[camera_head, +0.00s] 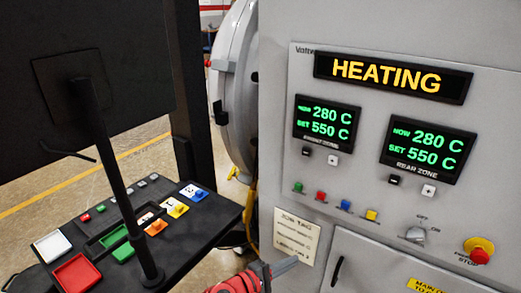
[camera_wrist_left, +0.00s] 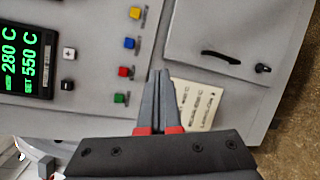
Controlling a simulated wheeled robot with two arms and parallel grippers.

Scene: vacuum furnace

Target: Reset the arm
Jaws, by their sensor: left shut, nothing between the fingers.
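My left gripper (camera_head: 284,266) shows at the bottom middle of the head view, in front of the furnace control panel (camera_head: 380,190). It is shut and empty. In the left wrist view the closed grey fingers of the left gripper (camera_wrist_left: 161,75) point up the picture, in front of the panel face, between the coloured buttons and the job tag (camera_wrist_left: 195,100). I cannot tell whether the fingertips touch the panel. My right gripper is not in view.
The heating sign (camera_head: 392,77) is lit above two zone displays reading 280 C, set 550 C. A red emergency stop (camera_head: 479,250) and a rotary switch (camera_head: 415,234) sit lower right. A black console (camera_head: 190,225) with coloured buttons and a post stands at left.

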